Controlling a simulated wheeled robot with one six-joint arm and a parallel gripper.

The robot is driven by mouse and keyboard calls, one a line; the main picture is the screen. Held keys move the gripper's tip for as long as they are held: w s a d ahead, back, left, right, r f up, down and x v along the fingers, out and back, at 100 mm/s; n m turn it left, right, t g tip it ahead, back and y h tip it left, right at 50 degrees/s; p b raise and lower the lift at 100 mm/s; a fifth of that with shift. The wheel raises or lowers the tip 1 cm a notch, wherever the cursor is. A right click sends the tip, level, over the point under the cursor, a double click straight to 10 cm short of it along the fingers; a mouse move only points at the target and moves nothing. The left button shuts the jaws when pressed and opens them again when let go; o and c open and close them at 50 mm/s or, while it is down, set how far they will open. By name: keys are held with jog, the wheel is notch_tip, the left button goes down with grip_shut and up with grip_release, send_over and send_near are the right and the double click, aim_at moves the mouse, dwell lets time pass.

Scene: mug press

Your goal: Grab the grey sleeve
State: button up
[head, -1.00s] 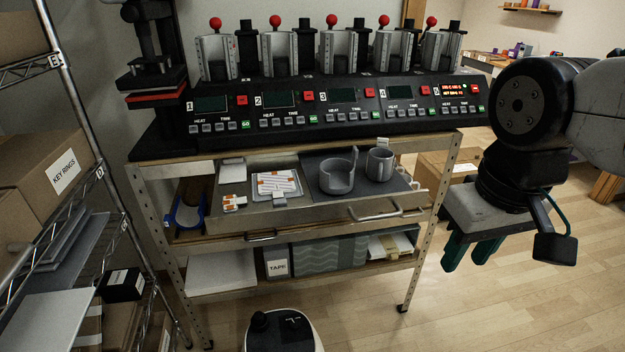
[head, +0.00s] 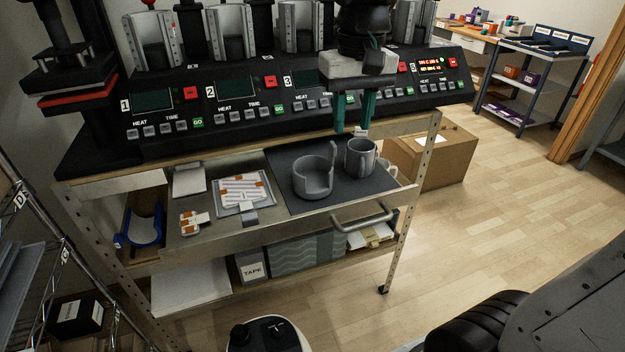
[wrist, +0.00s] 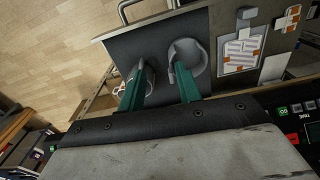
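The grey sleeve (head: 314,180), an open-sided cup shape with one tall wall, stands upright on a dark mat (head: 343,195) in the pulled-out drawer. A grey mug (head: 360,158) stands just right of it. My gripper (head: 353,126) is open and empty, its two teal fingers pointing down above the back of the drawer, near the mug and right of the sleeve. In the wrist view the fingers (wrist: 161,70) are apart; the right one overlaps the sleeve (wrist: 200,52), and the left one partly hides the mug. I see no contact with the sleeve.
The press machine (head: 235,100), with buttons and displays, stands on the worktop behind and above the drawer. White packets (head: 243,190) and a blue clamp-like item (head: 146,228) lie left of the mat. The drawer handle (head: 363,217) juts forward. A cardboard box (head: 440,155) stands right.

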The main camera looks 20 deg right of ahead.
send_over(333, 143)
jog(key=shift+a+f, duration=0.2)
jog(key=shift+f, duration=0.05)
jog(key=f, duration=0.8)
jog(key=shift+d, duration=0.2)
jog(key=shift+r, duration=0.1)
grip_shut()
